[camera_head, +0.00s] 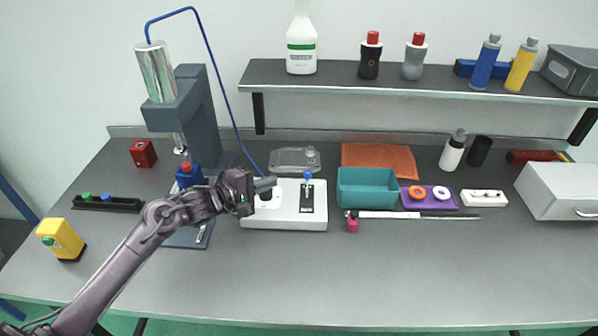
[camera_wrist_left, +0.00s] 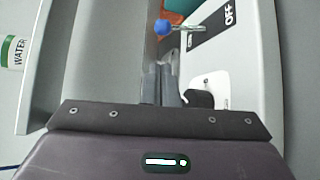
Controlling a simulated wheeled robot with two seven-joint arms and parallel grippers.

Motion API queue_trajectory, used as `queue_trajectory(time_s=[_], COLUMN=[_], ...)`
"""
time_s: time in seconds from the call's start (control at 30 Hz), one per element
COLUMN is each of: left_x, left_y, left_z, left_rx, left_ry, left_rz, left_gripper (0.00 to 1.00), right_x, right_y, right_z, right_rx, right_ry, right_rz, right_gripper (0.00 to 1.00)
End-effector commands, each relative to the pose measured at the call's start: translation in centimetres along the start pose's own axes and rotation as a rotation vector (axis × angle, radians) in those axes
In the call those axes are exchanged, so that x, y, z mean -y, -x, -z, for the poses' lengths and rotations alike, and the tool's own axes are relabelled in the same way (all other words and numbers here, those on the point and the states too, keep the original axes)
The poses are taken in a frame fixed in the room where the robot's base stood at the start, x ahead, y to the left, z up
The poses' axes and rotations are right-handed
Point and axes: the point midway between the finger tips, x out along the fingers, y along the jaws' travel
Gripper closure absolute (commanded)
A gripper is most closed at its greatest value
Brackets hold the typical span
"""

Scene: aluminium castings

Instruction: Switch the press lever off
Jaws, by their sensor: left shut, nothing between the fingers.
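The press lever (camera_head: 308,175) has a blue ball knob on a metal stem. It stands on a black plate (camera_head: 306,203) on a white control box (camera_head: 285,222). In the left wrist view the knob (camera_wrist_left: 162,27) shows past the fingertips, and the plate (camera_wrist_left: 213,32) carries the word OFF. My left gripper (camera_head: 267,184) is shut and empty, above the left part of the box and to the left of the lever. In the wrist view its closed fingers (camera_wrist_left: 167,78) are apart from the knob. My right gripper is not in view.
The blue-grey press (camera_head: 207,110) stands to the left behind my arm. A teal bin (camera_head: 367,197) is close to the right of the box. A clear lidded tray (camera_head: 295,158) lies behind it. A shelf (camera_head: 420,91) runs above the back. The front bench is clear.

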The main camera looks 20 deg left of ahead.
Motion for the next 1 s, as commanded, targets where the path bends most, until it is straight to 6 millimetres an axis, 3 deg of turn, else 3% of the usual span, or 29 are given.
queue_trajectory(time_s=[0.27,0.7,1.0], left_x=[0.0,-0.2,0.1], left_y=[-0.5,-7.4,-9.9], left_z=[0.0,-0.1,0.0], left_rx=[-0.001,-0.001,-0.002], left_ry=[0.000,-0.001,-0.003], left_rz=[0.000,-0.001,0.001], left_gripper=[1.00,1.00,1.00], right_x=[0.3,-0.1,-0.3], right_y=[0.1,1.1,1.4], right_z=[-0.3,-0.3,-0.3], right_rx=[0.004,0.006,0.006], right_ry=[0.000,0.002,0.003], right_rz=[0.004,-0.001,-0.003], right_gripper=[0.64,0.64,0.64])
